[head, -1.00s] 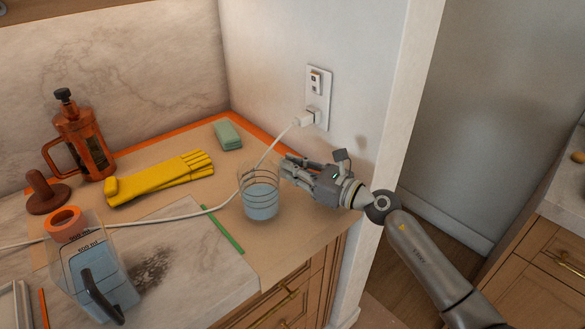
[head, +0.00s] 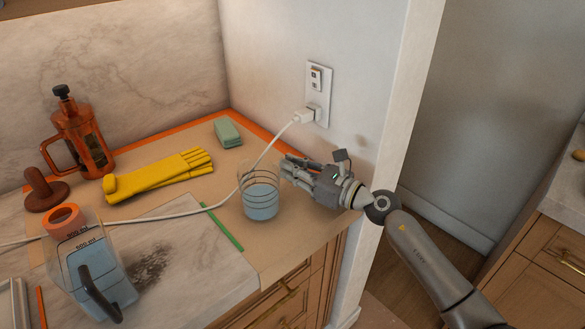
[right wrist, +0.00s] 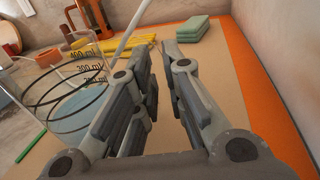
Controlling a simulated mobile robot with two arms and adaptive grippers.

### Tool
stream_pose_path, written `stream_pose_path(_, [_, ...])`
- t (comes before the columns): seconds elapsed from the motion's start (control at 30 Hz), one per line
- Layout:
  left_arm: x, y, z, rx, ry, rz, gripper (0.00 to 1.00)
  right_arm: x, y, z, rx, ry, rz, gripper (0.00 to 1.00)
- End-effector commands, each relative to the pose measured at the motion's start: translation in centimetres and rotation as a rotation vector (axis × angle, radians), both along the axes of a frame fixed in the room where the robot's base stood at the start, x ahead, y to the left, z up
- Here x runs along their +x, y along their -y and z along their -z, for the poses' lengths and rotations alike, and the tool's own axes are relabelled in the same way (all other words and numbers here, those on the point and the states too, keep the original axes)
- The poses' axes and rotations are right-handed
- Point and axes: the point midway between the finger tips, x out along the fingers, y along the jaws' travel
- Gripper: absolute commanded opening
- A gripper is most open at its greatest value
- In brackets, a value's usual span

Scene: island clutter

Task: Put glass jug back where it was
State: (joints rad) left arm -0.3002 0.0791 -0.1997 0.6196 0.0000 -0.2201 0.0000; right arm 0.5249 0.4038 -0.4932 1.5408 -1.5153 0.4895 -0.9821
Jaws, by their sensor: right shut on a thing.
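The glass jug (head: 260,191) is a clear round vessel with dark ring marks and bluish contents. It is upright at the right part of the counter; I cannot tell whether its base touches the surface. In the right wrist view the jug (right wrist: 72,105) shows at the left, partly hidden by a finger of the gripper (right wrist: 160,60). My left gripper is not in view.
A square-sided measuring jug (head: 90,270) with an orange ring (head: 63,218) stands front left. Behind are a French press (head: 78,135), yellow gloves (head: 160,175) and green sponges (head: 227,132). A white cable (head: 180,214) runs past the jug to the wall outlet (head: 318,95). A green strip (head: 222,228) lies left.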

Motion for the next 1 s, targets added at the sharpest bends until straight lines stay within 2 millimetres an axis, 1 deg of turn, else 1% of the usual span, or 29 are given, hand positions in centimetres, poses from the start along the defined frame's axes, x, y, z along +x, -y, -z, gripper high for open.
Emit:
stream_pose_path(0.6, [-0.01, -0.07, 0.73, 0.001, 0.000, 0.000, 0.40, 0.03, 0.00, 0.60, 0.002, 0.002, 0.000, 0.00])
stream_pose_path(0.8, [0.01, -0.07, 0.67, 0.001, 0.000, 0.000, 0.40, 0.00, -0.01, 0.67, 0.001, 0.001, 0.000, 0.00])
stream_pose_path(0.83, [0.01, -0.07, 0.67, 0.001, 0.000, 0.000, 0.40, 0.00, -0.01, 0.69, 0.000, 0.000, 0.000, 0.12])
stream_pose_path(1.0, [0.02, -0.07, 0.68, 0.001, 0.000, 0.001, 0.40, -0.01, 0.00, 0.72, 0.000, 0.000, 0.000, 0.34])
